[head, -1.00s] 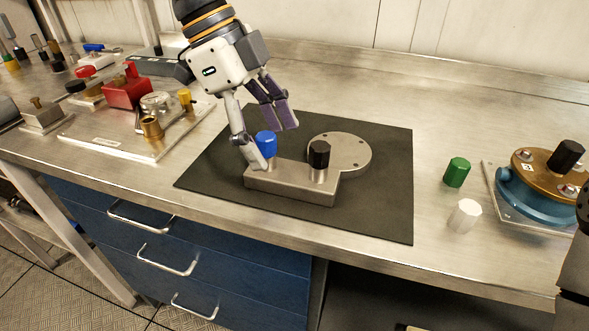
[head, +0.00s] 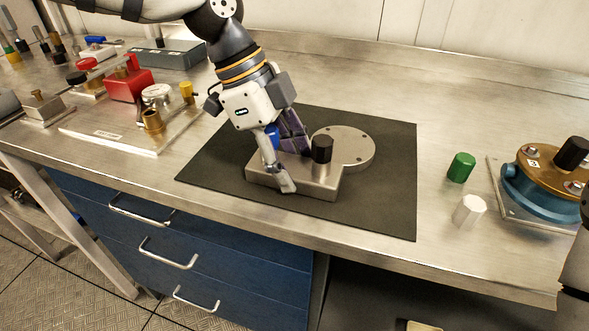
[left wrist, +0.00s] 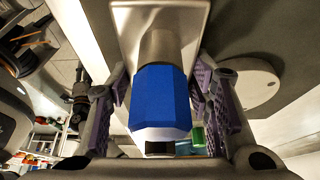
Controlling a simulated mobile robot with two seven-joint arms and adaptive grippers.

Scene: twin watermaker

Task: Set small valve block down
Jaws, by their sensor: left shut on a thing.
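The small valve block (head: 311,184) is a grey metal bar with a blue knob (head: 272,138) at its left end and a black knob (head: 322,149) nearer its right end. It lies on the dark mat (head: 385,205). My left gripper (head: 287,168) reaches down over the blue-knob end, one finger at the block's front side and one behind, shut on the block. In the left wrist view the blue knob (left wrist: 160,98) stands between the purple finger pads. Fingers partly hide the block. My right gripper is not in view.
A round grey plate (head: 350,148) is behind the block; whether it is joined to it is unclear. A green knob (head: 461,167), a white knob (head: 469,210) and a blue-and-brass device (head: 540,185) stand right. A fixture plate (head: 110,138) stands left. The mat's right part is bare.

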